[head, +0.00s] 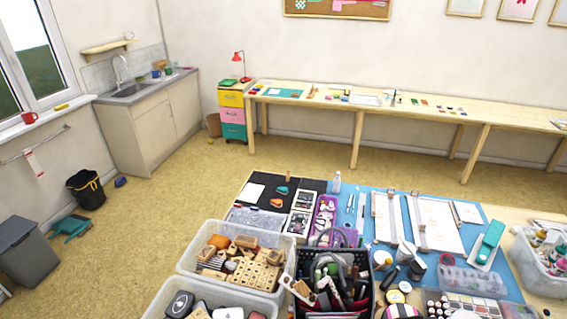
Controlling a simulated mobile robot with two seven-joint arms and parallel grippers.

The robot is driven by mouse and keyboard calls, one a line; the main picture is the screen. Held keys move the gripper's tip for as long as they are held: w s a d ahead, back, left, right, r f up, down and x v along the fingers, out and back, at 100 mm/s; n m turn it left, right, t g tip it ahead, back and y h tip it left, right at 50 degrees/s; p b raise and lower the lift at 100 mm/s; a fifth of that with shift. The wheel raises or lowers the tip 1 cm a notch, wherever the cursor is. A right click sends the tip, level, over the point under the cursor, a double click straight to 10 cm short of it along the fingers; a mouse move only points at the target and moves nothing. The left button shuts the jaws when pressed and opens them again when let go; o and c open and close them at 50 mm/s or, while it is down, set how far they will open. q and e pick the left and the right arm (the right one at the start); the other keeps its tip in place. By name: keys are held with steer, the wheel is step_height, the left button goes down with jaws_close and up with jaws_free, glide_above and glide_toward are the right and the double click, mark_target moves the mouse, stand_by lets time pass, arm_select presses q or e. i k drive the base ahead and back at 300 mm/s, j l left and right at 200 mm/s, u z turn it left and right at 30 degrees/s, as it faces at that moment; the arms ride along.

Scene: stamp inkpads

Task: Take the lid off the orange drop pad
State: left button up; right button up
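The orange drop pad (277,203) is a small drop-shaped piece lying on the black mat (257,212) at the left end of the near table. It is too small to tell its lid from its base. A teal drop pad (282,190) lies just behind it on the same mat. Neither of my grippers shows in the head view, and nothing touches the orange pad.
A white card (250,192) lies left of the pads. Divided trays (300,224) stand to their right. Clear bins of wooden stamps (190,262) and a black caddy (368,258) crowd the near side.

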mark_target(278, 202)
steer(key=i+z, duration=0.3)
steer(key=i, duration=1.55)
steer(key=i+u, duration=0.45)
steer(key=i+l+u, duration=0.25)
steer(key=u, duration=0.2)
steer(key=i+l+u, duration=0.55)
steer(key=u, duration=0.3)
steer(key=i+l+u, duration=0.15)
steer(key=l+u, duration=0.3)
steer(key=i+l+u, duration=0.1)
steer(key=l+u, duration=1.2)
